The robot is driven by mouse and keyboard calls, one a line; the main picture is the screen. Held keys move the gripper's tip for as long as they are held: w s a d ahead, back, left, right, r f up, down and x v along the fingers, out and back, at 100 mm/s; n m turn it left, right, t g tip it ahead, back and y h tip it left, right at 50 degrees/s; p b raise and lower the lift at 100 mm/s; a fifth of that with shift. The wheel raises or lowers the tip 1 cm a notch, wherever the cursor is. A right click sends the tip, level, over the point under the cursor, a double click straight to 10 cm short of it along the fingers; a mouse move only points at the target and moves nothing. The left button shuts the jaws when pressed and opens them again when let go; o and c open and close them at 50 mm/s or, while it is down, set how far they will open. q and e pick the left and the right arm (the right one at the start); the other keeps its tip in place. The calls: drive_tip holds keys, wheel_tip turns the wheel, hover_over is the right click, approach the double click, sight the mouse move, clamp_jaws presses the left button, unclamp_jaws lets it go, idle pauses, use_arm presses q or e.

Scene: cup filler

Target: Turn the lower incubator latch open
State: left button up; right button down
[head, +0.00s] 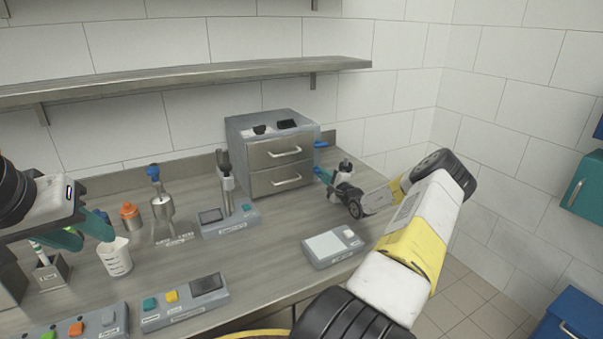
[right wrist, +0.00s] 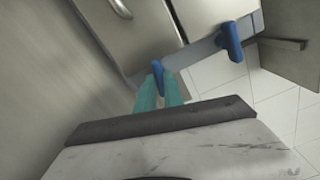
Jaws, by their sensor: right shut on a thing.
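The incubator (head: 275,152) is a grey box with two steel doors, one above the other, at the back of the bench. A blue upper latch (head: 320,144) is on its right side; the blue lower latch (right wrist: 157,76) shows in the right wrist view, with the upper latch (right wrist: 232,42) beyond it. My right gripper (right wrist: 160,92) is shut on the lower latch, its teal fingers covering part of it. In the head view my right arm partly hides it. My left gripper (head: 92,236) is at the far left, teal fingers apart beside a white beaker (head: 115,259).
Button boxes (head: 185,302), a scale (head: 332,246) and a device with a grey stand (head: 229,218) stand on the bench. A steel funnel stand (head: 163,212) and an orange-capped bottle (head: 131,216) are left of the incubator. A shelf (head: 190,76) runs above.

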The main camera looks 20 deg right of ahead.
drive_tip(key=m, duration=0.3)
drive_tip(key=shift+m, duration=0.4)
drive_tip(key=m, duration=0.3)
drive_tip(key=shift+m, duration=0.3)
drive_tip(key=m, duration=0.3)
drive_tip(key=shift+m, duration=0.3)
drive_tip(key=shift+f+m, duration=0.1)
drive_tip(key=shift+m, duration=1.8)
drive_tip(key=c, duration=1.5)
unclamp_jaws()
drive_tip(key=shift+o, duration=0.2)
